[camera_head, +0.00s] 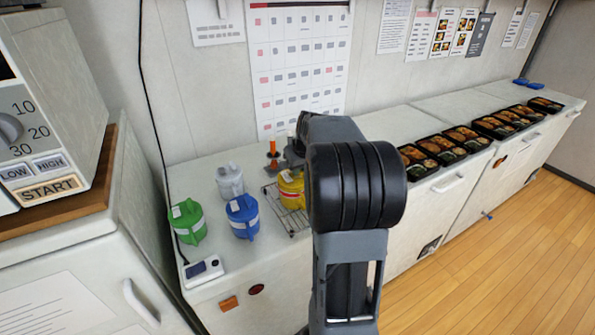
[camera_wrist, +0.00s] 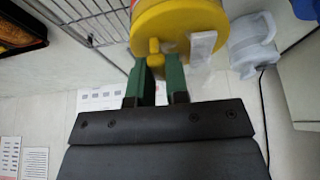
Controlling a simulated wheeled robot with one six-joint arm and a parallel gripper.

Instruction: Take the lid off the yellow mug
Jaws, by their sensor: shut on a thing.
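The yellow mug (camera_head: 291,190) stands on a wire rack on the white counter in the head view, partly hidden by my arm. In the wrist view, the rounded yellow lidded mug (camera_wrist: 180,22) fills the top middle, with a pale tag on it. My gripper (camera_wrist: 157,76) has green fingers, shut on a small yellow knob (camera_wrist: 154,50) at the mug's near side. I cannot clearly tell the seam between lid and mug, so I cannot tell whether the lid is seated or raised. In the head view my arm hides the fingertips.
A green mug (camera_head: 187,222), a blue mug (camera_head: 243,216) and a white mug (camera_head: 230,180) stand left of the wire rack (camera_head: 296,222). An orange-topped item (camera_head: 272,150) is behind. A small white device (camera_head: 203,268) lies at the front. Bento trays (camera_head: 470,138) line the right counter.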

